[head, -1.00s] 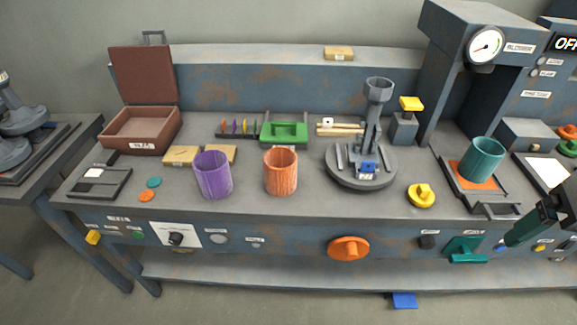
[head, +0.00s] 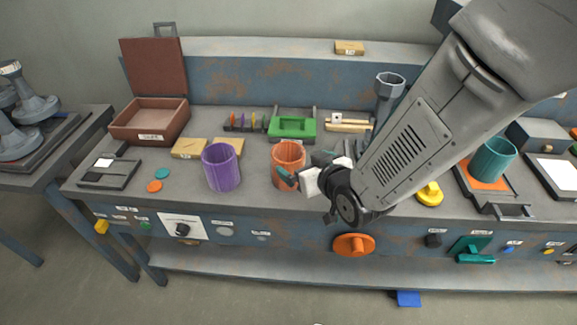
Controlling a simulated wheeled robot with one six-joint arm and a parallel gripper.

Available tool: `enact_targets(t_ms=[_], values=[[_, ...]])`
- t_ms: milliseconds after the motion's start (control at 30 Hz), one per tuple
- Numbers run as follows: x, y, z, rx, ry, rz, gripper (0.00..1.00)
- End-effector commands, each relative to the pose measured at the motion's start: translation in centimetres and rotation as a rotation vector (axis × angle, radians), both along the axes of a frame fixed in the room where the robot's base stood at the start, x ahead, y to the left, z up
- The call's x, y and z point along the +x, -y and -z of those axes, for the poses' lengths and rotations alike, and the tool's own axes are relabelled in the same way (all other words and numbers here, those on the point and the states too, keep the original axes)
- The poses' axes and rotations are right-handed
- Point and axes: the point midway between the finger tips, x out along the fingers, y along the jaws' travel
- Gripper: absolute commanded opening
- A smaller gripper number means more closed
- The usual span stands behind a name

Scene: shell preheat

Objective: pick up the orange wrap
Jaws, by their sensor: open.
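The orange wrap (head: 288,154) is an open, ribbed cylinder standing upright on the grey bench, right of the purple wrap (head: 221,168). My gripper (head: 298,172) is at its right front side, with the jaws open. One teal finger shows in front of the wrap's lower wall and the other shows at its right side. I cannot tell whether the fingers touch it. My wrist and arm come in from the upper right and hide part of the round grey stand behind.
A teal wrap (head: 491,158) stands on an orange pad at the right. A yellow knob (head: 429,194) is just right of my arm. A green block (head: 292,127) sits behind the orange wrap. An open brown box (head: 150,120) stands at the left. An orange knob (head: 353,244) sticks out of the bench front.

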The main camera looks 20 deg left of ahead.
Motion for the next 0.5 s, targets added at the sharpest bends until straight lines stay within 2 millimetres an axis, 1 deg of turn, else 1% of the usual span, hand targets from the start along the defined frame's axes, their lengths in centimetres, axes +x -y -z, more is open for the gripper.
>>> enact_targets(t_ms=[67, 167, 367, 500], values=[[-0.3, -0.8, 0.5, 0.014, 0.012, -0.015, 1.00], [0.2, -1.6, 0.8, 0.021, 0.019, -0.019, 1.00], [1.7, -3.0, 1.6, 0.021, 0.019, -0.018, 1.00], [3.3, -4.3, 2.3, 0.021, 0.019, -0.017, 1.00]])
